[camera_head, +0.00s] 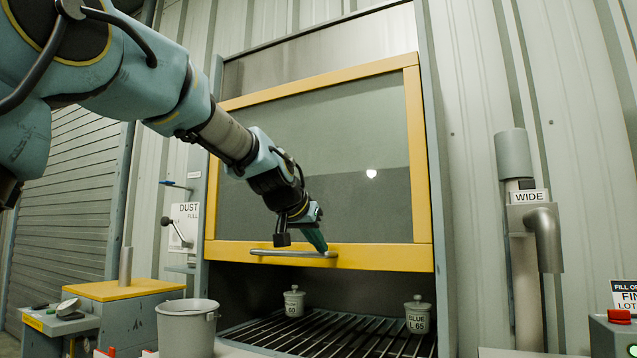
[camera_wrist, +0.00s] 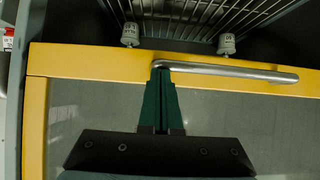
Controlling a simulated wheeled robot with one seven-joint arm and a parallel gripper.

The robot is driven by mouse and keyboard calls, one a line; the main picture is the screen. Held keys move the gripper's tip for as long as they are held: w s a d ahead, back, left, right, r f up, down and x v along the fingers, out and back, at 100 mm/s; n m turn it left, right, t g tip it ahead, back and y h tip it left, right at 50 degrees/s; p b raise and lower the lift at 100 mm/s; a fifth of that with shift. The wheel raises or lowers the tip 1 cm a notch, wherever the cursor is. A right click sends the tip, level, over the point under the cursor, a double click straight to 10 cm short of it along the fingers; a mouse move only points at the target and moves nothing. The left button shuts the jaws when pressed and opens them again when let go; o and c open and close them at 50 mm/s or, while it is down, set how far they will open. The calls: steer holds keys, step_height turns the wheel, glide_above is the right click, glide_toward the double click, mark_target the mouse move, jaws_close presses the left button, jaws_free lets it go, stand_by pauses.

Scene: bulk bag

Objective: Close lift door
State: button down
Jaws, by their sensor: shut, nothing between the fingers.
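The lift door (camera_head: 340,150) is a glazed panel in a yellow frame. It is partly raised, with a dark opening below its lower rail (camera_head: 385,257). A grey metal bar handle (camera_head: 292,254) runs along that rail and also shows in the wrist view (camera_wrist: 235,71). My gripper (camera_head: 320,248) is shut and empty, its green fingers pointing down at the right part of the handle. In the wrist view my gripper (camera_wrist: 161,75) has its fingertips at one end of the handle; I cannot tell whether they touch it.
Behind the opening, a slatted grate (camera_head: 330,335) holds two lidded pots, one on the left (camera_head: 294,302) and one on the right (camera_head: 418,316). A grey bucket (camera_head: 187,330) stands at front left. A pipe marked WIDE (camera_head: 525,260) stands right of the door.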

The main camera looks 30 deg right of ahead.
step_height(320, 180, down, 24)
steer(key=b, duration=1.8)
steer(key=shift+f, duration=0.1)
steer(key=r+p+v, duration=0.1)
steer(key=v, duration=0.5)
steer(key=d+r+p+v, duration=0.1)
steer(key=p+v, duration=0.1)
steer(key=v, duration=0.5)
steer(key=shift+w+d+r, duration=0.2)
steer(key=shift+w+r, duration=0.05)
steer(key=shift+w, duration=0.1)
